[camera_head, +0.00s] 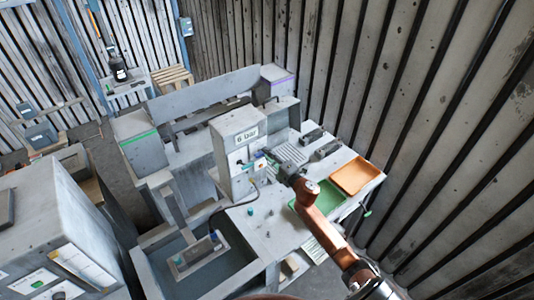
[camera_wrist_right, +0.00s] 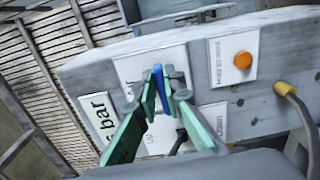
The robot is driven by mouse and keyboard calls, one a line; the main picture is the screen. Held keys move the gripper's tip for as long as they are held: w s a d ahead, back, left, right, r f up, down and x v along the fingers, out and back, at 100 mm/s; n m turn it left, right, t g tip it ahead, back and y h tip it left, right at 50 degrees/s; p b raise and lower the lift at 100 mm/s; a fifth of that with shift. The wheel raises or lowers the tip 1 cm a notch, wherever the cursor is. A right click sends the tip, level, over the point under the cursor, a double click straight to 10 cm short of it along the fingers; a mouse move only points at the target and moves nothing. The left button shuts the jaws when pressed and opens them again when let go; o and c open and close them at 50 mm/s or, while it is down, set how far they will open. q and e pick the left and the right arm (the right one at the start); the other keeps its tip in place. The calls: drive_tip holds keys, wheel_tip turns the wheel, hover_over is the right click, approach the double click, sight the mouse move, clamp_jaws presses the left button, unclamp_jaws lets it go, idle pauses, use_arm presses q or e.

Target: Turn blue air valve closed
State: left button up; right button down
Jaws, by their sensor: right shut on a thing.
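The blue air valve (camera_wrist_right: 159,80) is a small blue lever on the front of a grey box marked "6 bar" (camera_head: 237,132). My right gripper (camera_wrist_right: 163,84) has its green-padded fingers shut on the lever, one on each side, and they hide part of it. In the head view, my right arm reaches in from the lower right and my right gripper (camera_head: 273,161) is at the box's front face. The lever is too small there to read its angle. My left gripper is not in view.
An orange button (camera_wrist_right: 243,60) and a yellow-ended cable (camera_wrist_right: 285,89) are on the box near the gripper. A green tray (camera_head: 327,198) and an orange tray (camera_head: 355,176) lie on the bench to the right. Small parts stand on the bench in front.

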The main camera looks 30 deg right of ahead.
drive_tip(key=shift+f+m, duration=0.15)
drive_tip(key=shift+m, duration=0.25)
drive_tip(key=c, duration=2)
unclamp_jaws()
drive_tip(key=shift+d, duration=0.1)
drive_tip(key=shift+c, duration=0.2)
drive_tip(key=s, duration=1.2)
drive_tip(key=shift+d, duration=0.4)
drive_tip(key=shift+s, duration=0.1)
